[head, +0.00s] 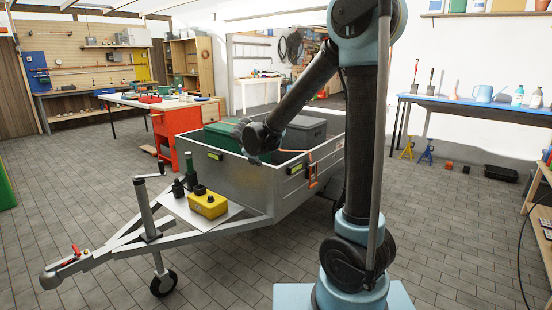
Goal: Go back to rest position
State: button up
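My arm reaches up and then bends down to the left. My gripper (243,130) is at its lower end, in front of the metal trailer (228,184) and overlapping its upper edge in the picture. The gripper is small and dark here, so I cannot tell whether its fingers are open or shut. No held object can be made out. The green box (222,134) in the trailer is partly hidden behind the gripper.
The trailer's drawbar (105,247) extends left, with a yellow box (208,205) on its front plate. A grey box (304,133) sits in the trailer. A blue-topped bench (470,104) stands right, a red workbench (170,130) back left.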

jog(key=s+d+m+g, duration=0.2)
jog(key=s+d+m, duration=0.2)
jog(key=s+d, duration=0.55)
jog(key=s+d+m+g, duration=0.25)
jog(key=s+d, duration=0.45)
jog(key=d, duration=0.5)
jog(key=s+d+f+m+g, duration=0.1)
jog(key=s+f+m, duration=0.1)
jog(key=s, duration=0.4)
jog(key=s+d+f+m+g+y, duration=0.1)
jog(key=s+d+f+m, duration=0.1)
jog(key=s, duration=0.5)
jog(key=s+d+f+m+g, duration=0.1)
jog(key=s+d+f+m, duration=0.1)
jog(key=s, duration=0.5)
notch_tip(320, 180, down, 2)
jog(key=shift+s+f+m+y, duration=0.2)
jog(key=shift+f+m+y, duration=0.1)
jog(key=shift+m, duration=0.55)
jog(key=shift+a, duration=0.1)
